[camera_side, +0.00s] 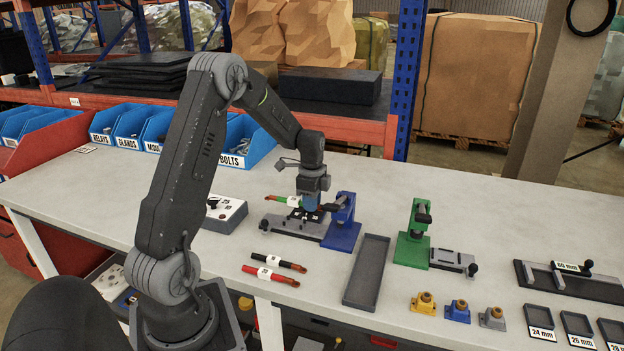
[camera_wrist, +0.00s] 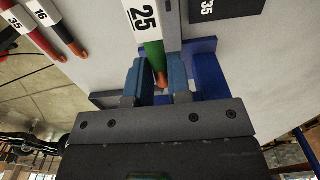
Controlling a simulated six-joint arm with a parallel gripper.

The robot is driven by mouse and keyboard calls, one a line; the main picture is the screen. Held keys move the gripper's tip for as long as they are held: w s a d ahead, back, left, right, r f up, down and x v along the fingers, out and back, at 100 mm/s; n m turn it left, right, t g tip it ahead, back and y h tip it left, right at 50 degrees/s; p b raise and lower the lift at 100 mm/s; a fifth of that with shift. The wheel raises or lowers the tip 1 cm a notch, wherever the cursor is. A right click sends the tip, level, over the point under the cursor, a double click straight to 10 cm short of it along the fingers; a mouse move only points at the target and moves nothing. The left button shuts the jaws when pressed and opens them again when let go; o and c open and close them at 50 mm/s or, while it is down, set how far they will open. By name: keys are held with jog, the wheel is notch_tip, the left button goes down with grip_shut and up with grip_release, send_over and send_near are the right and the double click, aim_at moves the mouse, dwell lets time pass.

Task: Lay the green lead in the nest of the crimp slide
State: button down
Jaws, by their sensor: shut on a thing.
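The green lead (camera_side: 272,198) has a white tag and a bare copper end; in the wrist view its green part (camera_wrist: 152,52) shows the tag "25". My gripper (camera_side: 308,207) is shut on it near the copper end, with a blue finger on each side (camera_wrist: 158,82). The lead lies roughly level over the grey crimp slide (camera_side: 285,228), beside the blue press (camera_side: 342,228). The lead looks raised above the slide in the side view. The nest is mostly hidden by my gripper and the lead, so contact cannot be told.
A black lead (camera_side: 287,264) and a red lead (camera_side: 262,274) lie in front. A dark empty tray (camera_side: 367,272) lies right of them. A green press (camera_side: 412,240) with its slide (camera_side: 453,261) stands farther right. A grey control box (camera_side: 222,214) is left of the crimp slide.

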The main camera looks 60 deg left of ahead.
aim_at(312, 228)
jog(key=shift+f, duration=0.45)
jog(key=shift+f, duration=2.75)
jog(key=shift+f, duration=0.1)
jog(key=c, duration=1)
grip_release()
